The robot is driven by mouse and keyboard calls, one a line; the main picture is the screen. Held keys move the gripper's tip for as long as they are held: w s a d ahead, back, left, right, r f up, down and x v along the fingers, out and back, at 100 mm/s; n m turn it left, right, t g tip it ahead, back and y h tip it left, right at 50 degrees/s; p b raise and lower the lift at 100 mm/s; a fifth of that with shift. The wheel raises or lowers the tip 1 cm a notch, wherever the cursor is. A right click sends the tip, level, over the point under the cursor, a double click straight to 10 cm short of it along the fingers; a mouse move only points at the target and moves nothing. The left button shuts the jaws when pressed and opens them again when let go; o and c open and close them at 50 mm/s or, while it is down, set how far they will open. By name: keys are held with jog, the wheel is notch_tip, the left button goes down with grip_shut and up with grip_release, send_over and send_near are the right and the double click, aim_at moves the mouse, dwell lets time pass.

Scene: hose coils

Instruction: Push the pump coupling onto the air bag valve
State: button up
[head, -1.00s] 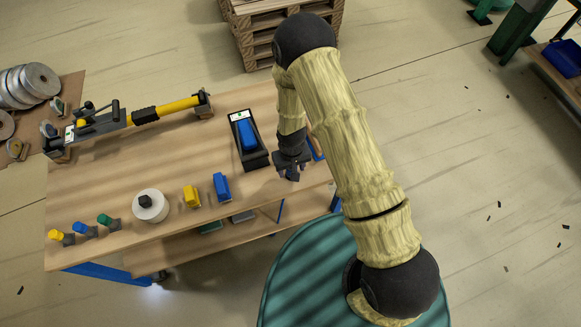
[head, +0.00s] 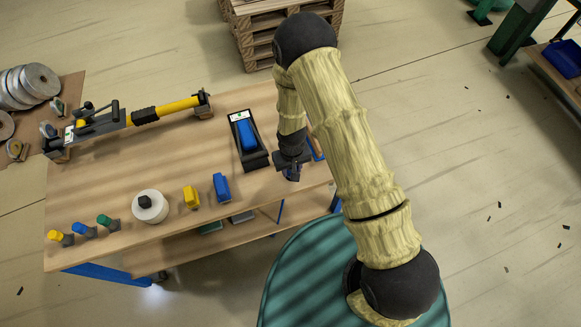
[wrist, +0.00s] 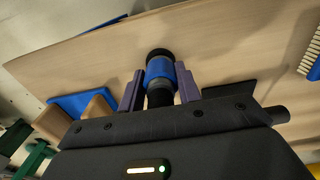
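A short black cylinder with a blue band (wrist: 160,72), which looks like the pump coupling, sits between the two purple fingers of my gripper (wrist: 160,88). The fingers lie close against both sides of the band, and my gripper appears shut on it. In the head view my gripper (head: 291,172) points down over the table's right end, and the coupling is mostly hidden there. I cannot single out the air bag valve for certain. Yellow (head: 60,237), blue (head: 84,230) and green (head: 108,221) capped fittings stand at the table's front left.
A black and yellow tool (head: 130,117) lies along the back left. The table middle is clear.

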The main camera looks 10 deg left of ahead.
jog(key=o, duration=0.4)
jog(key=c, duration=0.5)
jog(key=shift+a, duration=0.1)
jog(key=shift+r+p, duration=0.3)
jog(key=shift+r, duration=0.15)
jog(key=shift+r+p, duration=0.65)
jog(key=shift+r, duration=0.4)
jog(key=shift+r, duration=0.1)
jog(key=shift+r+p, duration=1.95)
jog(key=shift+r, duration=1.15)
jog(key=shift+f, duration=0.1)
